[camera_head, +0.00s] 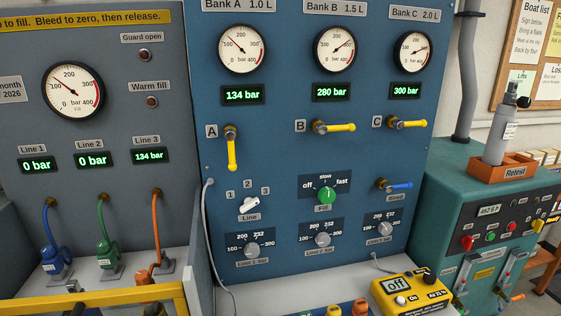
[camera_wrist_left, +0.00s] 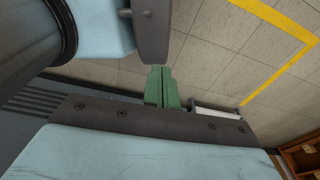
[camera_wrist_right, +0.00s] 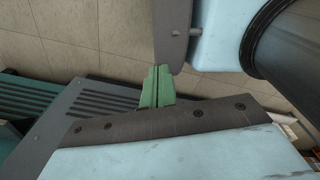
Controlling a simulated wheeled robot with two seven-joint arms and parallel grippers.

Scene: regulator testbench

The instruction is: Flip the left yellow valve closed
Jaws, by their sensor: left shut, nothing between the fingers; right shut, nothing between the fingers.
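In the head view the left yellow valve, labelled A (camera_head: 231,152), has its handle pointing straight down, below the Bank A gauge. Valve B (camera_head: 338,127) and valve C (camera_head: 410,124) have yellow handles lying roughly level, pointing right. Neither gripper shows in the head view. In the left wrist view my left gripper (camera_wrist_left: 161,72) has its green fingers together with nothing between them, over the floor. In the right wrist view my right gripper (camera_wrist_right: 156,72) also has its green fingers together and empty. No valve shows in either wrist view.
The blue panel (camera_head: 275,155) also carries a green Fill knob (camera_head: 326,195), a white Line selector (camera_head: 250,204) and a blue Bleed handle (camera_head: 399,186). A yellow analyser (camera_head: 405,292) stands on the ledge below. A teal Retest unit (camera_head: 450,180) stands at right.

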